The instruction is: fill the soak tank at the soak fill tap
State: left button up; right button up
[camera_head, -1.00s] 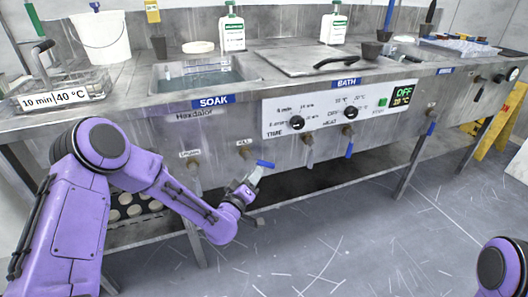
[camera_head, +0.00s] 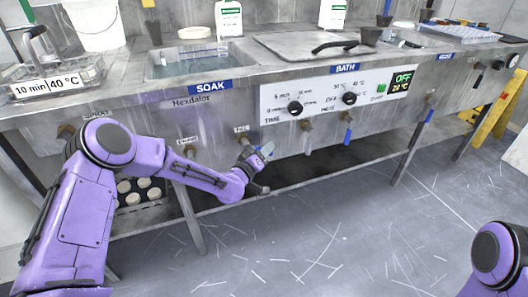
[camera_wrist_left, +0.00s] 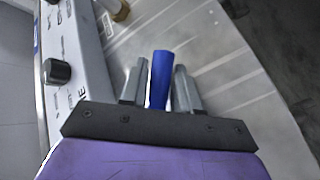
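The soak tank (camera_head: 158,72) is the sunken basin at the left of the bench, above the blue SOAK label; shallow-looking bluish liquid shows in it. The soak fill tap (camera_head: 243,141) is on the front panel below. My left gripper (camera_head: 264,153) is at this tap and covers most of its lever. In the left wrist view the blue tap lever (camera_wrist_left: 161,75) stands between the two fingers of my left gripper (camera_wrist_left: 161,85). The fingers look open, with narrow gaps beside the lever; whether one touches is unclear. My right gripper is out of view.
Another tap (camera_head: 189,151) sits left of the fill tap. The bath taps (camera_head: 306,126) are to the right, one with a blue lever (camera_head: 348,134). A control panel (camera_head: 330,93) is above them. A lower shelf and bench legs are below; the floor in front is clear.

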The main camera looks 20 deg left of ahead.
pick_arm(q)
jog(key=shift+c, duration=0.3)
grip_shut()
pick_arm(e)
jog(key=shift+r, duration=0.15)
